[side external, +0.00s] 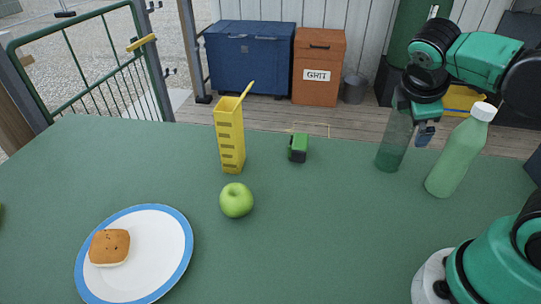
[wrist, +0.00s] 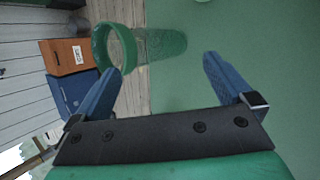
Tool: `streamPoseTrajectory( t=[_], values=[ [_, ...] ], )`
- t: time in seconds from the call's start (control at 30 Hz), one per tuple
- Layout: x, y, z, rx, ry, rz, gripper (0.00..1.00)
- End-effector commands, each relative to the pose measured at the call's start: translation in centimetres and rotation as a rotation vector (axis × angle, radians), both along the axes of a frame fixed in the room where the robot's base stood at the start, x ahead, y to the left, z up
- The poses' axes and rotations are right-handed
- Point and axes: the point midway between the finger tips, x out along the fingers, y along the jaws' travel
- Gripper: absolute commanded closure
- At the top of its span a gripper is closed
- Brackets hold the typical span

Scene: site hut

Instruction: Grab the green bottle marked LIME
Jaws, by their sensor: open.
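A light green bottle (side external: 455,155) with a white cap stands on the green table at the right in the side view. No LIME marking is legible on it. A darker, see-through green tumbler-like vessel (side external: 389,153) stands just left of it. My gripper (side external: 426,132) is above the table between the two, close to the vessel's upper part, which it partly overlaps. In the wrist view my gripper (wrist: 163,63) is open, with nothing between its blue fingers. The vessel (wrist: 165,44), open-rimmed, shows beyond the fingertips.
A yellow holder (side external: 230,140), a small green device (side external: 298,148), a green apple (side external: 236,200) and a blue-rimmed plate (side external: 165,250) with a bun (side external: 110,247) are on the table (side external: 320,230). The table's middle front is clear.

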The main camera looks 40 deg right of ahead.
Motion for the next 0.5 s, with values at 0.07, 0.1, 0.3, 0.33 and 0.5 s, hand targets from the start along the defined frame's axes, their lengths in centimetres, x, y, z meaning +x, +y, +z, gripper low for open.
streamPoseTrajectory(
  t=[0.07,0.1,0.3,0.33,0.5],
  values=[
    [-1.2,-1.7,0.4,-0.151,0.178,0.065,0.00],
    [-2.0,-2.6,0.8,-0.231,0.286,0.093,0.00],
    [-5.4,-5.1,2.8,-0.496,0.784,0.134,0.00],
    [-5.3,-5.1,2.1,-0.493,0.777,0.136,0.00],
    [-5.3,-5.1,-0.3,-0.493,0.772,0.137,0.00]
  ],
)
